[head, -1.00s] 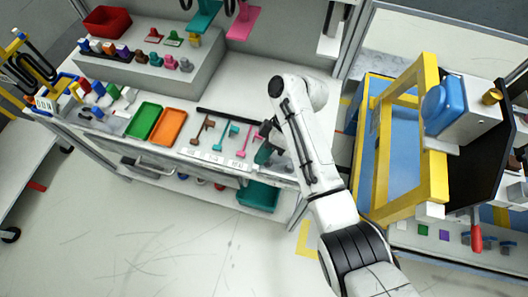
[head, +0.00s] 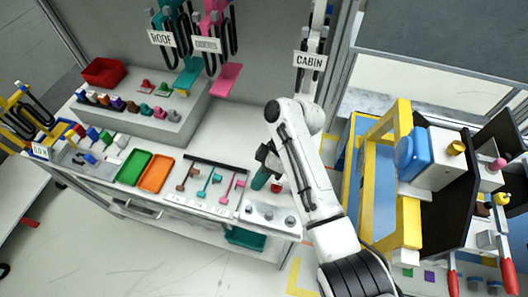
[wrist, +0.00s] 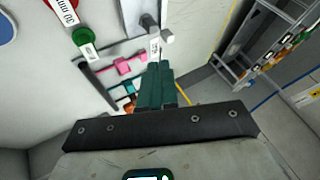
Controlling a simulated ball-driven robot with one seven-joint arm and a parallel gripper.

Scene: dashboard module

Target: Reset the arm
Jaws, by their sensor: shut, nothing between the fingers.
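My white arm (head: 303,170) reaches up from the lower right of the head view and bends back at its elbow above the workbench. My gripper (head: 259,183) has teal fingers and hangs at the bench's right part, beside the pink tool (head: 233,185). In the wrist view my gripper (wrist: 156,72) shows its teal fingers together with nothing held between them. The arm hides part of the bench's right end.
The workbench carries a green tray (head: 133,167), an orange tray (head: 156,173), a red bin (head: 104,72) and a panel with several knobs (head: 270,214). A yellow frame (head: 393,190) with a blue-and-white module stands close on the right. Open floor lies at lower left.

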